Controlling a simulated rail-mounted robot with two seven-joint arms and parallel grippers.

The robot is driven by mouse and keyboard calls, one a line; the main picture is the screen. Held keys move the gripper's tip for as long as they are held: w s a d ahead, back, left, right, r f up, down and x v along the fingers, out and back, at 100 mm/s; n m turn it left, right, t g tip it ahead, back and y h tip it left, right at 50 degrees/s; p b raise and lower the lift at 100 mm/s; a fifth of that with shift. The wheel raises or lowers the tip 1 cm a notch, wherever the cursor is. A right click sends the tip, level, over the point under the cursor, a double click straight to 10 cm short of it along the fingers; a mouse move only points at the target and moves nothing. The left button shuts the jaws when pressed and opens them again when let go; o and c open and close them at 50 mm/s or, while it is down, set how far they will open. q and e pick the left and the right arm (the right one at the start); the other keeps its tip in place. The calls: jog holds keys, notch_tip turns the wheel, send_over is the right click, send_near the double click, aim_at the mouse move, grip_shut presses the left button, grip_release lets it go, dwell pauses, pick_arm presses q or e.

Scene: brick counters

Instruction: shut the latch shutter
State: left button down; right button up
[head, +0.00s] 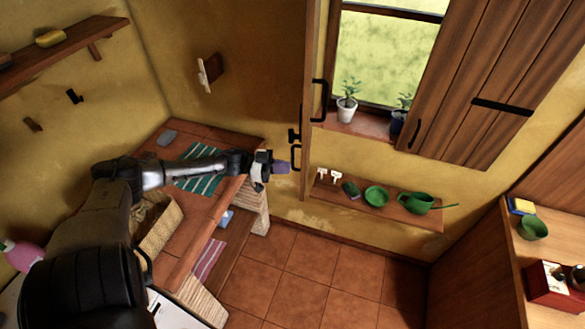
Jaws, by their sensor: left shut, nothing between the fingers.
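A wooden shutter panel (310,60) stands swung out from the window, nearly edge-on. It has black handles (320,100) and a black latch piece (294,135) near its lower part. The other shutter panel (480,75), of brown planks with a black strap (502,107), is at the right side of the window. My left gripper (282,168) is shut and empty, just left of the edge-on panel's lower end. I cannot tell whether it touches the panel. My right gripper is not in view.
Potted plants (347,104) stand on the window sill. A shelf (340,192) below holds a green bowl (376,196) and a green watering can (415,203). A wooden bench (195,235) with a striped cloth (205,176) lies under my left arm. The tiled floor (320,280) is clear.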

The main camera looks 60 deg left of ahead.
pick_arm(q)
jog(key=shift+x, duration=1.4)
